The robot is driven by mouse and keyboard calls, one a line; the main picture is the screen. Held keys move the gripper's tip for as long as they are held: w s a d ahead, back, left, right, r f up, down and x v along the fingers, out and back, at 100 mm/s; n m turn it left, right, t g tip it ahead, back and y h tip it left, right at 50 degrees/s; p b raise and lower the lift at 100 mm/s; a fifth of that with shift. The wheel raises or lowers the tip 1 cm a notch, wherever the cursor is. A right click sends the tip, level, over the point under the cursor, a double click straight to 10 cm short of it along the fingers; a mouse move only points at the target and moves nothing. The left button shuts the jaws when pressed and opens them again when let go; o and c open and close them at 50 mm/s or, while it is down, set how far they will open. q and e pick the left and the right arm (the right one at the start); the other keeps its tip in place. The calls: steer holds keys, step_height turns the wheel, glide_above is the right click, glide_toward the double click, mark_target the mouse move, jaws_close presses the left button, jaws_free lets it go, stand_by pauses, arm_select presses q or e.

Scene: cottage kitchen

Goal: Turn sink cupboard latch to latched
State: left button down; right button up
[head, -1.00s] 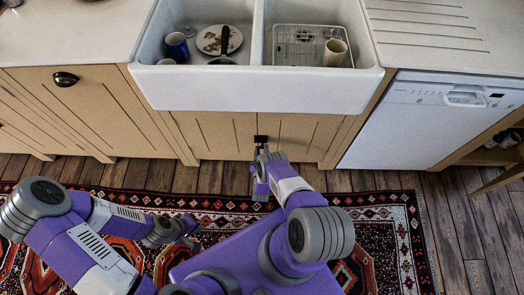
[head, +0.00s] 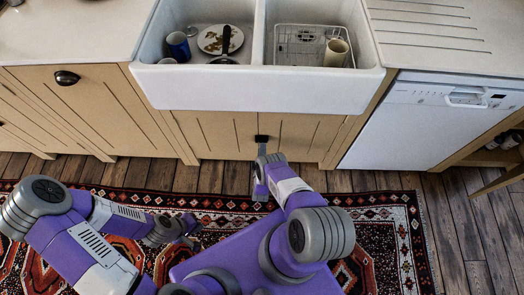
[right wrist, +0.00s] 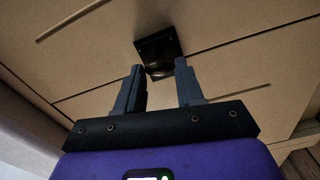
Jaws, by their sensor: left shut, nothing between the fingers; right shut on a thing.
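The sink cupboard latch (head: 262,138) is a small black piece at the top of the cupboard front, at the seam below the sink. In the right wrist view its dark square plate (right wrist: 158,46) and a darker part below it show just beyond my fingertips. My right gripper (head: 263,150) is at the latch, shut on its handle; the fingers (right wrist: 160,68) stand apart on either side of it. The exact angle of the handle is hard to tell. My left gripper (head: 192,236) is shut and empty above the rug, away from the cupboard.
The white double sink (head: 260,90) overhangs the cupboard and holds dishes and a wire rack (head: 298,47). A white dishwasher (head: 425,120) stands to the right. A patterned rug (head: 385,225) covers the floor in front.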

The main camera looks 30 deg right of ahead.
steer(key=shift+n, duration=1.1)
steer(key=o, duration=1)
steer(key=shift+o, duration=0.2)
